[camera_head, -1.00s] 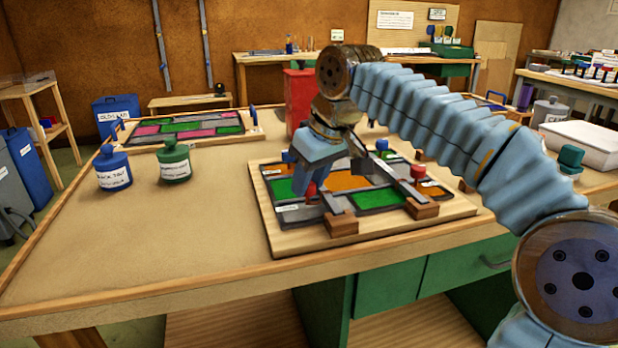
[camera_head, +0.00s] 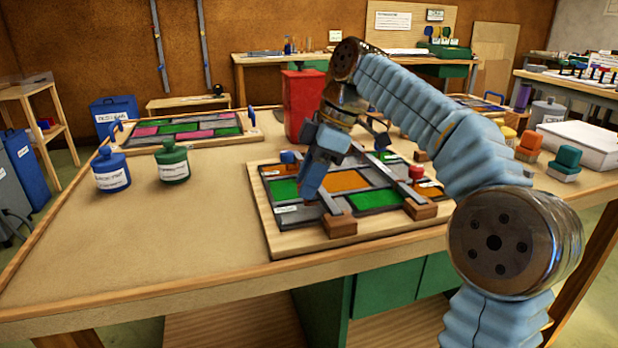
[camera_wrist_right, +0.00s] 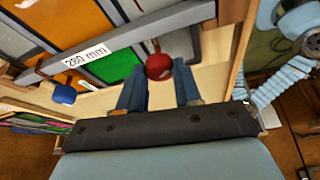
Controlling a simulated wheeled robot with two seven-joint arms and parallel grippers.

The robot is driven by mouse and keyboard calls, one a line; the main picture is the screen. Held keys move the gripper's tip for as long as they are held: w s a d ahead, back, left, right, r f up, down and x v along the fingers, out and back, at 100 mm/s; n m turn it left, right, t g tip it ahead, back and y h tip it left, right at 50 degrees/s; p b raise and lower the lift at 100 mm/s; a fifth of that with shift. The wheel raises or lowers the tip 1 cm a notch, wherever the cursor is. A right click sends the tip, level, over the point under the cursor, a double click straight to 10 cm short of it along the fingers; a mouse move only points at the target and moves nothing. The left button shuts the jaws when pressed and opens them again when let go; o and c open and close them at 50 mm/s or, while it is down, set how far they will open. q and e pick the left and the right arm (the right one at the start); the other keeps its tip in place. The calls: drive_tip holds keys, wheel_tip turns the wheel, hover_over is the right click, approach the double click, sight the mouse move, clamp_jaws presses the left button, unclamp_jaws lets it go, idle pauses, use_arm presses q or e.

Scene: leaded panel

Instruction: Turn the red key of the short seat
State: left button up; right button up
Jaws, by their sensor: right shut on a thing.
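The leaded panel (camera_head: 374,199) has orange, green and grey panes and lies on a wooden board (camera_head: 300,240) with bars across it. My right gripper (camera_head: 308,190) is over the panel's left part, fingers down. In the right wrist view a round red key (camera_wrist_right: 159,66) sits between its fingertips (camera_wrist_right: 158,85), and the gripper is shut on it. The fingers hide this key in the head view. Another red key (camera_head: 416,172) stands at the panel's right side. A blue key (camera_head: 288,157) is at the left. My left gripper is out of view.
A blue pot (camera_head: 110,170) and a green pot (camera_head: 172,160) stand on the left of the table. A second panel (camera_head: 185,130) lies behind them, and a red container (camera_head: 301,105) stands behind the board. Orange and teal blocks (camera_head: 566,163) are at the right. The table's front left is clear.

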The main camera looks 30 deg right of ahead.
drive_tip(key=n+g, duration=0.1)
drive_tip(key=n, duration=0.2)
drive_tip(key=n+g, duration=0.1)
drive_tip(key=n, duration=0.2)
drive_tip(key=shift+w+n+g, duration=0.2)
drive_tip(key=shift+n+g, duration=0.1)
idle(0.5)
drive_tip(key=o, duration=1)
drive_tip(key=shift+o, duration=0.2)
